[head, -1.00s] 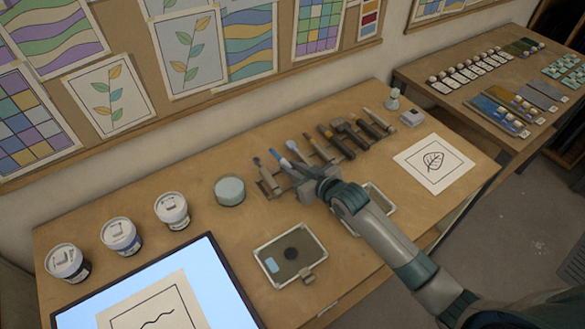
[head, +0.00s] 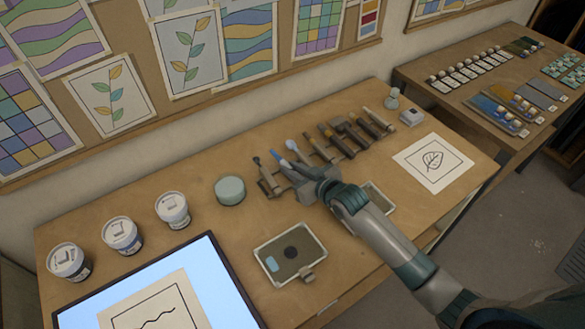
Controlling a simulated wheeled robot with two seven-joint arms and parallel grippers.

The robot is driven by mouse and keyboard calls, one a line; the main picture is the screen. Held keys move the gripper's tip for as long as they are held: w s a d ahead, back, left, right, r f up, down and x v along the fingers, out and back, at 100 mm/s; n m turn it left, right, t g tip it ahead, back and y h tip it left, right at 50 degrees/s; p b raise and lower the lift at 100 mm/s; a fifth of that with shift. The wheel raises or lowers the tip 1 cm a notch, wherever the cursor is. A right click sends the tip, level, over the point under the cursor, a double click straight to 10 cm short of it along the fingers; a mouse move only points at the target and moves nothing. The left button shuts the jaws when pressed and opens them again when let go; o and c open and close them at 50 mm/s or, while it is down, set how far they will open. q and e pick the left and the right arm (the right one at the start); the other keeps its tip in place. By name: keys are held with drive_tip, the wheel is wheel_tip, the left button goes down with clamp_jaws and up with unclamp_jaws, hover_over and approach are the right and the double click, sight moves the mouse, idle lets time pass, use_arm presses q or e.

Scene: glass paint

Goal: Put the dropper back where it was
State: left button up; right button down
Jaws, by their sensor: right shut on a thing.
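My right gripper (head: 291,172) reaches in from the lower right to the tool rack (head: 271,190) on the wooden table. It is shut on a slim tool with a pale blue end (head: 290,146), which I take to be the dropper. The dropper is low, among the tools at the rack's left part. The fingers hide most of it, and I cannot tell whether it touches the rack. My left gripper is not in view.
A dark-tipped tool (head: 258,163) stands just left of the gripper, and several handled tools (head: 335,139) lie to its right. A round pale green container (head: 230,190), three paint tubs (head: 122,235) and a framed tray (head: 291,256) are nearby.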

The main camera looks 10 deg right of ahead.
drive_tip(key=shift+f, duration=0.2)
idle(0.7)
drive_tip(key=c, duration=1.6)
unclamp_jaws()
drive_tip(key=shift+o, duration=0.2)
drive_tip(key=shift+b+v, duration=0.35)
drive_tip(key=shift+v, duration=0.5)
drive_tip(key=b+v, duration=0.3)
drive_tip(key=v, duration=1.2)
drive_tip(key=shift+f+b, duration=0.15)
drive_tip(key=shift+b, duration=0.25)
drive_tip(key=shift+s+d+r, duration=0.2)
drive_tip(key=shift+s+r, duration=0.05)
